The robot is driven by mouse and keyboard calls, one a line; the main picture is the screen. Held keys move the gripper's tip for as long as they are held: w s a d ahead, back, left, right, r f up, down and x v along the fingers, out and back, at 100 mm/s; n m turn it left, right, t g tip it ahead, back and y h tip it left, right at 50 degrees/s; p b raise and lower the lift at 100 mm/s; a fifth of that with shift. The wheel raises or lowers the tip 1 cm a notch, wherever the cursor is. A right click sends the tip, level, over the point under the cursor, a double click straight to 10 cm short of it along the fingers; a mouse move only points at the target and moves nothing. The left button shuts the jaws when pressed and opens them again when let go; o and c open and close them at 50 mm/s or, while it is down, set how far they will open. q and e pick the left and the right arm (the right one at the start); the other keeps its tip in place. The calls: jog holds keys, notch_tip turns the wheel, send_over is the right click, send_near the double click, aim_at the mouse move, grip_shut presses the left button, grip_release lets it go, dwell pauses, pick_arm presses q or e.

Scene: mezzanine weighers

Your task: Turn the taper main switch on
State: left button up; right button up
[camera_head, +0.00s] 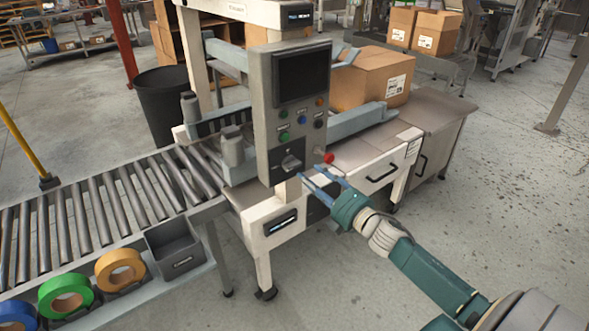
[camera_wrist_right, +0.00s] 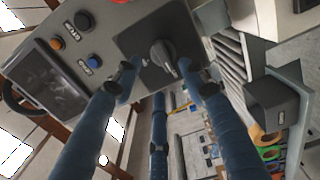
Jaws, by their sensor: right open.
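The taper main switch (camera_head: 291,162) is a grey rotary knob on a dark plate low on the taper's grey control panel (camera_head: 262,110). In the right wrist view the knob (camera_wrist_right: 163,55) shows close up, ahead of my fingertips, with its pointer tilted. My right gripper (camera_head: 311,171) is open and empty, just to the right of the panel's lower edge. My left gripper is out of view.
A red mushroom button (camera_head: 328,157) sticks out right of the panel. A screen (camera_head: 302,75) and several coloured buttons sit above the switch. A roller conveyor (camera_head: 110,200) with tape rolls below is at left. A carton (camera_head: 370,80) stands behind the panel.

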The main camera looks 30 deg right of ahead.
aim_at(295, 166)
jog(key=w, duration=0.7)
jog(key=shift+a, duration=0.4)
grip_shut()
